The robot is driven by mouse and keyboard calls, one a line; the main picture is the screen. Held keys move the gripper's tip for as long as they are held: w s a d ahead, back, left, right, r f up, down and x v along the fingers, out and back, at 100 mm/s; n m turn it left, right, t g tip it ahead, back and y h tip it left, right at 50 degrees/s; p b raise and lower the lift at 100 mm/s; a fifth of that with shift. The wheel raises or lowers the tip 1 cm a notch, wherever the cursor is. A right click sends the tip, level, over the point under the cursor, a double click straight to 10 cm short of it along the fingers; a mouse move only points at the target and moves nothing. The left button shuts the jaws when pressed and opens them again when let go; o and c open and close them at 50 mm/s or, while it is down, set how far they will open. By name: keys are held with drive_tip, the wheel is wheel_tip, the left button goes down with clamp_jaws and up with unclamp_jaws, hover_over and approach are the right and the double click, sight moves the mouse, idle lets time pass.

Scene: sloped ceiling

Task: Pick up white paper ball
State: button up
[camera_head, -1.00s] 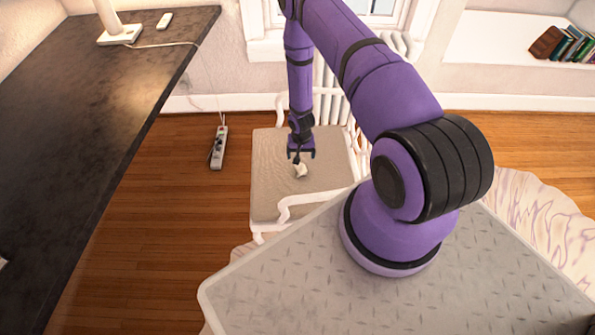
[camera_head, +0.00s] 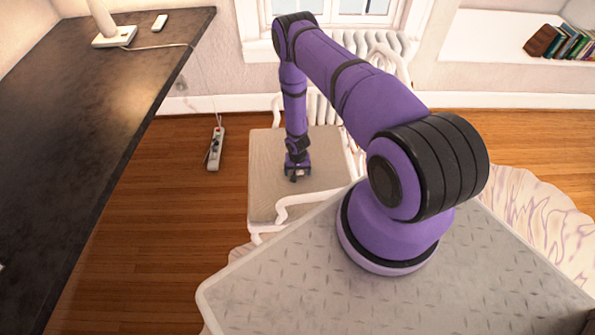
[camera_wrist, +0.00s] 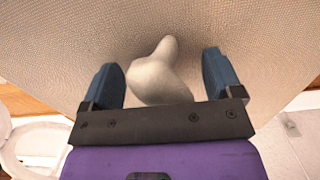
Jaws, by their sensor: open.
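The white paper ball (camera_wrist: 158,78) is a lumpy off-white shape on the woven seat of a chair (camera_head: 268,190). In the wrist view it lies between the two blue fingers of my gripper (camera_wrist: 165,80), with a gap on each side, nearer the left finger. My gripper is open and points down at the seat. In the head view my gripper (camera_head: 297,176) is low over the seat and hides most or all of the ball. I cannot tell the exact height of the fingertips above the seat.
The chair has white arms (camera_head: 290,207) close to my arm. A dark table (camera_head: 80,110) stands at the left with a lamp base (camera_head: 114,37). A power strip (camera_head: 215,149) lies on the wooden floor. A radiator (camera_head: 375,45) is behind the chair.

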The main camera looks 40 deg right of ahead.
drive_tip(key=shift+f, duration=0.2)
drive_tip(key=c, duration=0.9)
drive_tip(key=shift+r, duration=0.1)
